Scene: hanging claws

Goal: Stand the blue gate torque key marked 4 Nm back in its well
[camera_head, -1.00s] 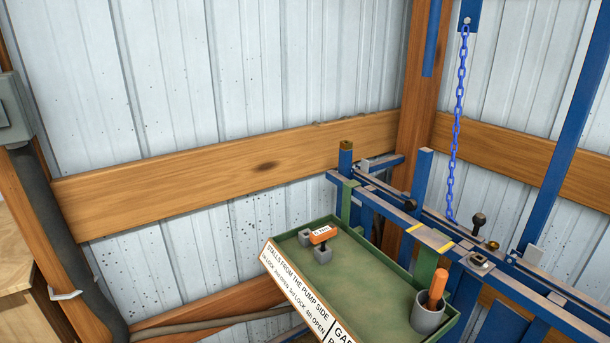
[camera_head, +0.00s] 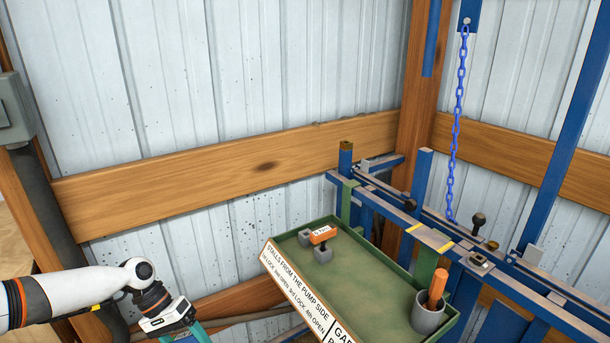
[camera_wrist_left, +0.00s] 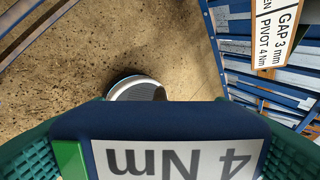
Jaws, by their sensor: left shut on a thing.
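The blue torque key (camera_wrist_left: 105,122) fills the lower part of the left wrist view, its white label reading 4 Nm upside down. My left gripper (camera_wrist_left: 160,145) is shut on it, a green finger on each side. In the head view my left gripper (camera_head: 188,334) is at the bottom edge, left of the green tray (camera_head: 375,270); the key does not show there. My right gripper is not in view.
A grey cup (camera_head: 428,318) with an orange-handled tool (camera_head: 438,288) stands at the tray's right end. A white sign (camera_head: 295,285) runs along the tray's front. Blue rails (camera_head: 400,205) stand behind, and a blue chain (camera_head: 457,130) hangs there. The tray's middle is clear.

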